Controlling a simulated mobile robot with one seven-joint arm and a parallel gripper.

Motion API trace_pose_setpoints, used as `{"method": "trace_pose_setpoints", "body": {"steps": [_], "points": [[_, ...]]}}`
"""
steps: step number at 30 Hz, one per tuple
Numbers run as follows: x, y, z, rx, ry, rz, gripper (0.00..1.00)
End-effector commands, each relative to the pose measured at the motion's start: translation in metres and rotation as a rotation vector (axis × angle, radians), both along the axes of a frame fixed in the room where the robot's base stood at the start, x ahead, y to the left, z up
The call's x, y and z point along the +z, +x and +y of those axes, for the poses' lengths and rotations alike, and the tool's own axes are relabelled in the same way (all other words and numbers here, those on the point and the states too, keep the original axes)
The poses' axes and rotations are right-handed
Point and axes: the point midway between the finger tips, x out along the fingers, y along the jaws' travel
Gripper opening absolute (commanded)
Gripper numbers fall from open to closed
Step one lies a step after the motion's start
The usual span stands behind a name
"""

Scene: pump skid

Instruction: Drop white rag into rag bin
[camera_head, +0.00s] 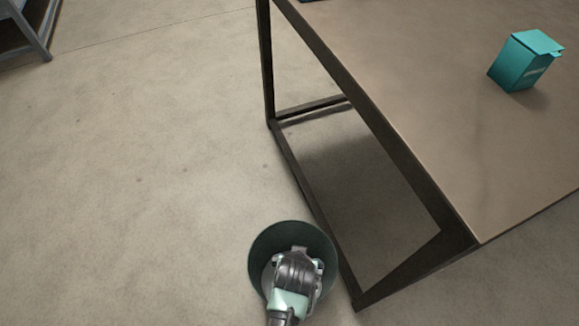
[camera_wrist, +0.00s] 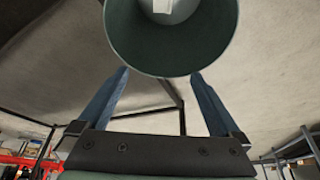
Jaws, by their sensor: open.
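The rag bin (camera_head: 262,243) is a dark green round open bin on the floor beside the table frame. My gripper (camera_head: 292,262) is over the bin's mouth in the head view and covers part of its inside. In the wrist view the bin (camera_wrist: 172,62) fills the top middle, past the fingertips. The two blue fingers of my gripper (camera_wrist: 160,74) are spread apart with nothing between them. A small white piece, seemingly the white rag (camera_wrist: 163,6), shows inside the bin at the top edge of the wrist view, clear of the fingers.
A brown table (camera_head: 440,120) with a dark metal frame stands right of the bin, its leg close to the rim. A teal box (camera_head: 520,62) stands on it. A grey rack (camera_head: 32,35) is at the far upper left. The floor to the left is clear.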

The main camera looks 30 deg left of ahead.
Motion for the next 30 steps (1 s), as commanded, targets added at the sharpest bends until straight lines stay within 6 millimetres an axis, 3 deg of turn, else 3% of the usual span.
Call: {"method": "trace_pose_setpoints", "body": {"steps": [1, 3, 9, 30], "points": [[0.015, -0.004, -0.002, -0.001, 0.001, -0.001, 1.00], [0.026, -0.009, -0.004, -0.002, 0.001, 0.000, 1.00], [0.045, -0.017, -0.007, -0.002, -0.001, 0.001, 1.00], [0.047, -0.019, -0.008, -0.001, 0.000, 0.002, 1.00]]}}
